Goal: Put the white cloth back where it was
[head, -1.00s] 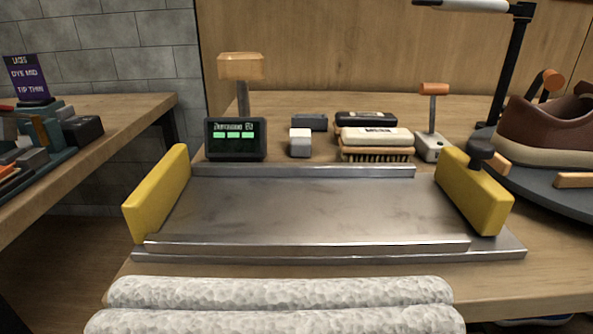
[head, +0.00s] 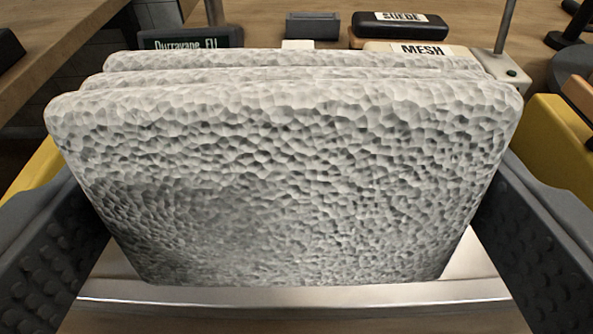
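The white cloth (head: 285,215), a thick folded bundle with a bumpy grey-white surface, fills the middle of the head view. Its folds stand one behind another along the top. My gripper (head: 292,185) has its dark grey fingers at the left and right, against the two side edges of the cloth, and it looks shut on it. The cloth is over the metal tray (head: 300,297), whose front rim shows just below it. I cannot tell if the cloth rests on the tray or hangs above it. Most of the tray is hidden.
Yellow end blocks flank the tray at left (head: 28,182) and right (head: 552,140). Behind the cloth stand a display box (head: 190,37), a dark block (head: 312,25), a brush marked SUEDE (head: 375,28) and one marked MESH (head: 465,50).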

